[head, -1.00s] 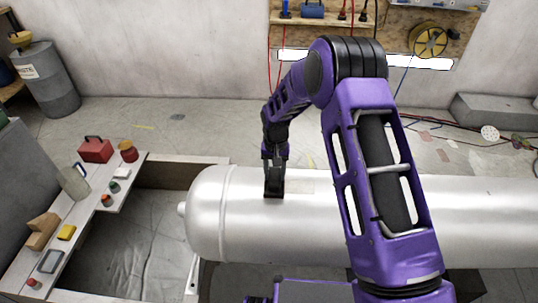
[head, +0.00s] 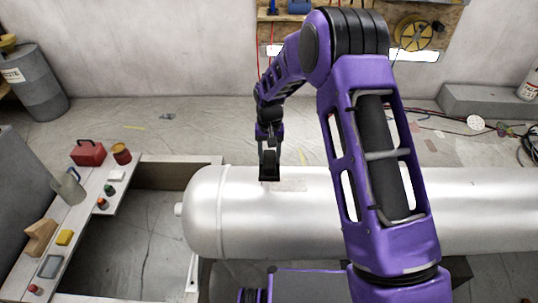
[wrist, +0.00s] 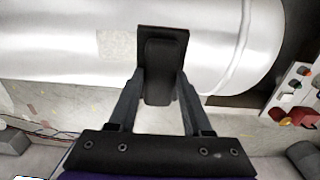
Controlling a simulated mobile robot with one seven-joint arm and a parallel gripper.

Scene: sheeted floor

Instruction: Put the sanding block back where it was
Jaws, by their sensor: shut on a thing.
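My gripper (head: 268,156) points down over the silver tank (head: 320,215), near the tank's rounded left end. It is shut on a black sanding block (head: 269,174), a dark flat plate with a raised grip. In the wrist view the sanding block (wrist: 176,40) sits between the two fingers of my gripper (wrist: 160,78), with the tank (wrist: 60,40) behind it. A dull grey rough patch (head: 290,185) lies on the tank just right of the block; the patch also shows in the wrist view (wrist: 117,45). I cannot tell whether the block touches the tank.
An open pit (head: 130,250) lies between ledge and tank.

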